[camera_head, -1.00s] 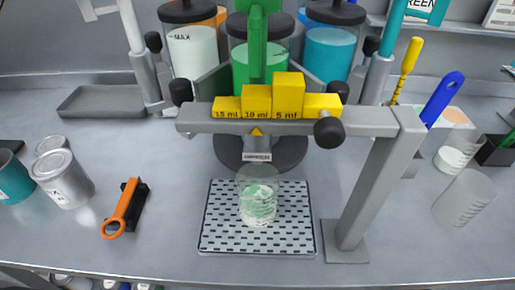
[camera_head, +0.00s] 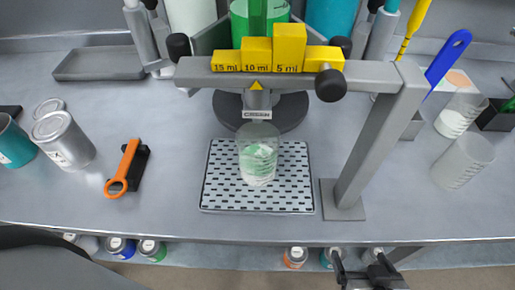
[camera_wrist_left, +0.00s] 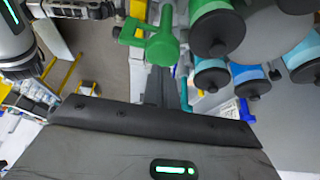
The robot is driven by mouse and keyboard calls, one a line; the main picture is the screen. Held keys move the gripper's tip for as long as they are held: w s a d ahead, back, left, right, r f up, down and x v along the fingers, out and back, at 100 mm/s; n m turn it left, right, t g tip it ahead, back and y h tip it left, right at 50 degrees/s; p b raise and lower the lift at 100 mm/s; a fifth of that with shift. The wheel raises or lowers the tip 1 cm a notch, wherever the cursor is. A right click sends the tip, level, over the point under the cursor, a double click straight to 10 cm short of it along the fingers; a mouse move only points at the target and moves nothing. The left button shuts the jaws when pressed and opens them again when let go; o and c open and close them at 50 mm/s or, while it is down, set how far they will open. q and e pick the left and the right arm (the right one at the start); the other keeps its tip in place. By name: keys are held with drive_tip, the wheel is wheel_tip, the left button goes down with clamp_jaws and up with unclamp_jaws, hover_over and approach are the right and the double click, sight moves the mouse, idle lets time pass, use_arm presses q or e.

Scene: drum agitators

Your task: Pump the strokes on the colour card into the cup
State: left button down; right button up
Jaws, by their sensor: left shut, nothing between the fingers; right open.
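The clear cup (camera_head: 257,158), holding white and green paint, stands on the perforated drip tray (camera_head: 222,190) below the nozzle (camera_head: 257,113). The green drum (camera_head: 240,30) and its green pump part (camera_head: 257,12) are behind the yellow stepped block (camera_head: 290,48), marked 15, 10 and 5 ml. The pump's top is out of the head view. My right gripper (camera_head: 362,265) is open and empty beyond the front table edge. My left gripper (camera_wrist_left: 156,88) is shut and empty in the left wrist view, where green parts (camera_wrist_left: 160,40) show above it. I cannot make out the colour card.
The grey frame post (camera_head: 375,140) stands right of the tray. An orange-handled tool (camera_head: 124,168) and cans (camera_head: 63,140) are at left. Clear cups (camera_head: 463,160) are at right. White (camera_head: 190,15) and teal (camera_head: 330,15) drums flank the green one. The front table strip is clear.

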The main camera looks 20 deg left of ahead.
use_arm(q)
drive_tip(key=shift+f+b, duration=1.05)
drive_tip(key=shift+f, duration=1.2)
drive_tip(key=shift+r, duration=0.2)
wheel_tip(320, 180, up, 2)
drive_tip(key=p, duration=0.2)
drive_tip(key=shift+r+p, duration=0.15)
drive_tip(key=shift+p, duration=0.2)
drive_tip(key=shift+r, duration=0.85)
drive_tip(key=shift+r, duration=0.1)
